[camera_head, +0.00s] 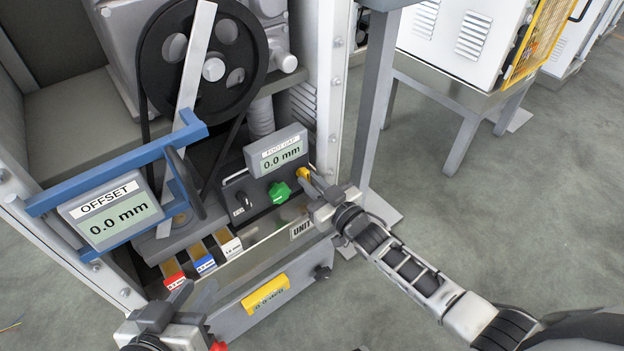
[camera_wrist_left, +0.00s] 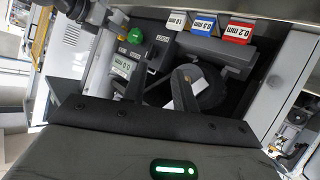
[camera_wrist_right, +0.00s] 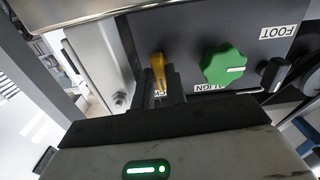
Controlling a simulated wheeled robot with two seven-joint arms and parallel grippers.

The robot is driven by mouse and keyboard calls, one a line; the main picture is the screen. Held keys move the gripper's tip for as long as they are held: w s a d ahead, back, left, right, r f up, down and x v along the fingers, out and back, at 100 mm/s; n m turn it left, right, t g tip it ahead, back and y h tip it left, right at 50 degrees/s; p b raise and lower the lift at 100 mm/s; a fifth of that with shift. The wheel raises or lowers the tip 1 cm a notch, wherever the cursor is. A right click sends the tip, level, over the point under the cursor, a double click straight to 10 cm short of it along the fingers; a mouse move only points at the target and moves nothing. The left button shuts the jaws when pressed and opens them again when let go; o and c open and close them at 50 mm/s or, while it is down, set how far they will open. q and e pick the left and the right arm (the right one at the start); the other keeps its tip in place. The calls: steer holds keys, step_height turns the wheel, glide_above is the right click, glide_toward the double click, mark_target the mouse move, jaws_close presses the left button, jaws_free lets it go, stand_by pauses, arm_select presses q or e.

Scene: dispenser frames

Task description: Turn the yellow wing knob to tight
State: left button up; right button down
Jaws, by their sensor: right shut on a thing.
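The yellow wing knob (camera_head: 302,173) is on the dark panel at the right end, right of the green knob (camera_head: 279,192). My right gripper (camera_head: 310,184) is shut on the yellow wing knob. In the right wrist view the wing (camera_wrist_right: 158,68) stands upright in that picture, its lower part between the fingertips (camera_wrist_right: 160,88). A label beneath it is mostly hidden by the fingers. My left gripper (camera_head: 192,292) is low at the front, empty, with its fingers apart; it shows in the left wrist view (camera_wrist_left: 160,80).
The foot gap display (camera_head: 278,154) and offset display (camera_head: 110,212) both read 0.0 mm. A frame post (camera_head: 330,90) rises behind my right gripper.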

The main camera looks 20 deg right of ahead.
arm_select(q)
steer(key=shift+s+f, duration=0.1)
steer(key=shift+f, duration=0.05)
arm_select(e)
steer(key=shift+m, duration=0.5)
steer(key=c, duration=1.4)
jaws_free()
steer(key=shift+c, duration=0.2)
